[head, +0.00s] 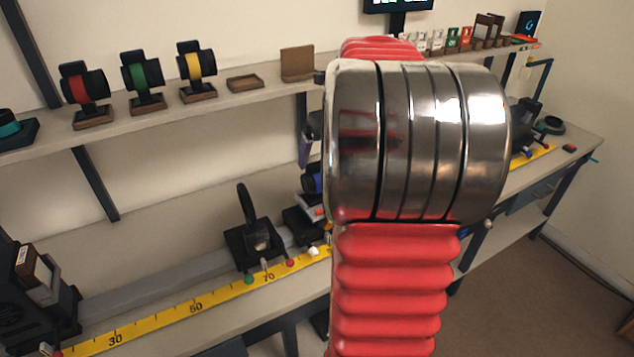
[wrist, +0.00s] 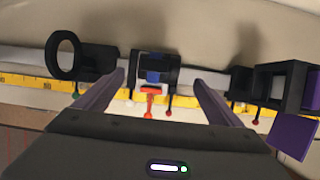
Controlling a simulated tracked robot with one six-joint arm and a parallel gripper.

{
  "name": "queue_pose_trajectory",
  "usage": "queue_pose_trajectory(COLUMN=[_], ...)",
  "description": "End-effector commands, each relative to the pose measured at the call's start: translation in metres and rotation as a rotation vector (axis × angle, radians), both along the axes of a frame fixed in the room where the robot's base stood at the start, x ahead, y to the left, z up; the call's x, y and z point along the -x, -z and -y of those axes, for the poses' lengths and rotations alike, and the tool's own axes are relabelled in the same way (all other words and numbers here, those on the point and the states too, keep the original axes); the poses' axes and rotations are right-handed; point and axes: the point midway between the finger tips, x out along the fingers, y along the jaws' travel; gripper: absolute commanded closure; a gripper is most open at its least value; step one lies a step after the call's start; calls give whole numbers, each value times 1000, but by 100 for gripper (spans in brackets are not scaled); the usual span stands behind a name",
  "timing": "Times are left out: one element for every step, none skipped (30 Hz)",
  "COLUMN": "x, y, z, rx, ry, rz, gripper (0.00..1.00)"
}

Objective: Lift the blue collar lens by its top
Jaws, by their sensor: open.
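The blue collar lens (wrist: 153,74) is a dark cylinder with a blue band, seated in a holder on the bench rail. In the wrist view it shows at upper middle, between my fingers in the picture. In the head view only a part of the lens (head: 312,180) shows at the left edge of my arm, which hides the rest. My gripper (wrist: 157,78) is open and empty, its two dark fingers apart on either side of the lens in the picture. I cannot tell the gap between fingertips and lens.
A black ring holder (wrist: 62,58) stands left of the lens and a dark frame with a purple panel (wrist: 310,90) stands right. A yellow ruler (head: 195,307) runs along the rail. The shelf above bears red (head: 84,87), green (head: 143,75) and yellow (head: 194,65) collar lenses.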

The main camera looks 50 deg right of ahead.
Motion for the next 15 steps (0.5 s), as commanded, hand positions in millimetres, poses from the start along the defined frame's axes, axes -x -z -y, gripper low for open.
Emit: queue_pose_trajectory(x=[-2, -3, -5, -7, -8, -11, -13, -14, -16, -18, -20, -22, -24, -25, -27], y=[6, 9, 15, 20, 24, 30, 34, 38, 44, 48, 52, 58, 61, 64, 68], z=[0, 1, 1, 1, 2, 3, 3, 4, 5, 5, 6, 6, 7, 7, 8], rx=[-1, -1, -3, -3, -3, -3, -3, -3, -3, -3, -2, -2, -2, -2, -1], ry=[0, 0, -1, -1, -1, -1, -1, -1, -1, -1, -1, -2, -2, -2, -1], rz=[-2, -2, -3, -3, -3, -3, -3, -2, -3, -2, -1, -2, -2, -1, -1], gripper=[11, 11, 11, 11, 11, 11, 11, 11, 11, 11, 11, 11, 11, 11, 11])
